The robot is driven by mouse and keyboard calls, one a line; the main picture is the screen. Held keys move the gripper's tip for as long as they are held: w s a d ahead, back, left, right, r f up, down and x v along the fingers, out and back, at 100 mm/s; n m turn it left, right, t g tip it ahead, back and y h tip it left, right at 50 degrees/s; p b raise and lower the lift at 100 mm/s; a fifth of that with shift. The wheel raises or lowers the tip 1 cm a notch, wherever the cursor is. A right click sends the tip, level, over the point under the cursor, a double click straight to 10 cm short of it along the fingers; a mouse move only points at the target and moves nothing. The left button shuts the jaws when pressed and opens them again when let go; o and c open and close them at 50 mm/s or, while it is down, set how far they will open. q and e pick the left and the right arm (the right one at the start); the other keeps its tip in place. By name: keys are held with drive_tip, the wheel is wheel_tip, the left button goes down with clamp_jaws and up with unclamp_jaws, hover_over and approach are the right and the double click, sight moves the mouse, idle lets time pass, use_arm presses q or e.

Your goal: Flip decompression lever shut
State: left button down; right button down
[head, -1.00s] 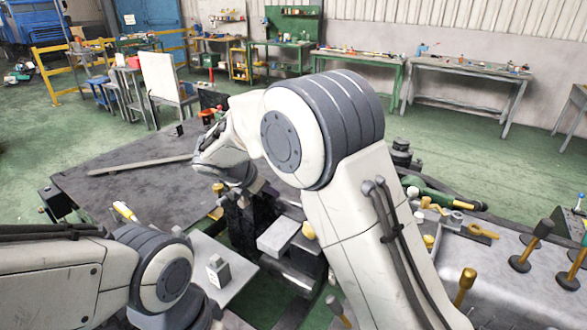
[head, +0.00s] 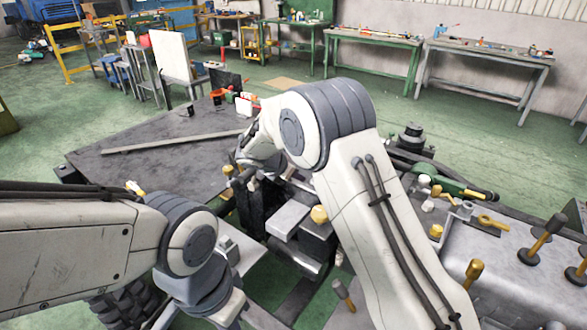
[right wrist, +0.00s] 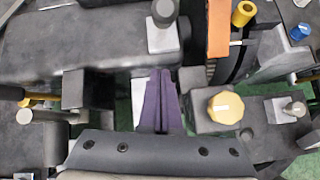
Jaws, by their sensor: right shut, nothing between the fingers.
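My right gripper (head: 240,182) is over the dark machine block in the middle of the head view. In the right wrist view its two purple fingers (right wrist: 157,102) are together, with nothing visible between them. They point at a dark grey body. I cannot tell for certain which part is the decompression lever. A rod with a yellow handle (right wrist: 12,92) lies at the left of the right wrist view, apart from the fingers. A yellow knob (right wrist: 226,107) sits right of the fingers. My left arm comes in at the lower left of the head view, its gripper out of sight.
Black posts with yellow handles (head: 540,240) stand on the grey housing at the right. A green and black tool (head: 448,182) lies behind it. A long bar (head: 170,143) lies on the dark plate at the left. An orange upright piece (right wrist: 218,32) rises near the fingers.

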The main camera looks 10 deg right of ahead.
drive_tip(key=w+d, duration=0.1)
drive_tip(key=d+p, duration=0.1)
drive_tip(key=w+d+p, duration=0.1)
drive_tip(key=d, duration=0.1)
drive_tip(key=shift+w+r, duration=0.3)
drive_tip(key=shift+r, duration=0.05)
